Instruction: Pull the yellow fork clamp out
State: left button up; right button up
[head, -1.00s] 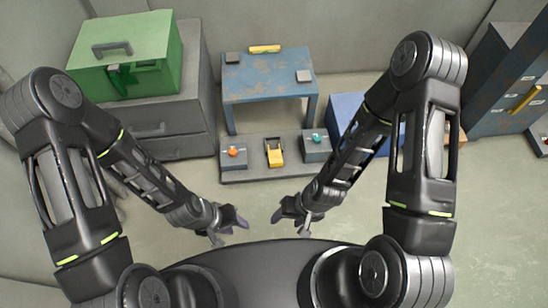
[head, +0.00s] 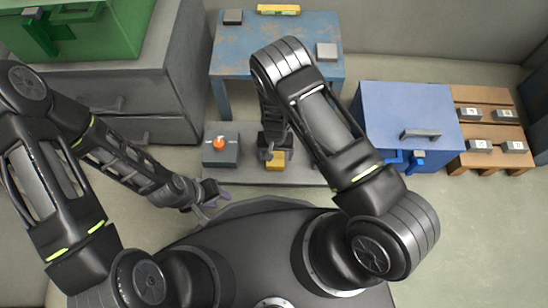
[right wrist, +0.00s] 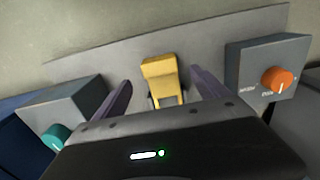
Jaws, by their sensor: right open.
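The yellow fork clamp (right wrist: 160,68) sits at the grey floor plate, between two grey control boxes. In the head view a part of the yellow clamp (head: 276,162) shows below my right gripper, and the rest is hidden by it. My right gripper (right wrist: 161,78) is open, with one purple finger on each side of the clamp and apart from it. In the head view my right gripper (head: 272,150) is right over the clamp. My left gripper (head: 211,193) is low, left of the clamp and away from it; its jaws are too small to read.
A box with an orange knob (head: 219,145) stands left of the clamp; a box with a teal knob (right wrist: 55,137) is on its other side. Behind is a blue table (head: 240,62). A blue case (head: 405,115) and wooden pallet (head: 484,160) stand right, grey drawers (head: 120,95) left.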

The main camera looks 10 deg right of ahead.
aim_at(275, 163)
jog(key=shift+s+r, duration=0.1)
jog(key=shift+r, duration=0.05)
notch_tip(275, 163, down, 8)
jog(key=b, duration=0.3)
dwell(0.4)
grip_shut()
dwell(0.8)
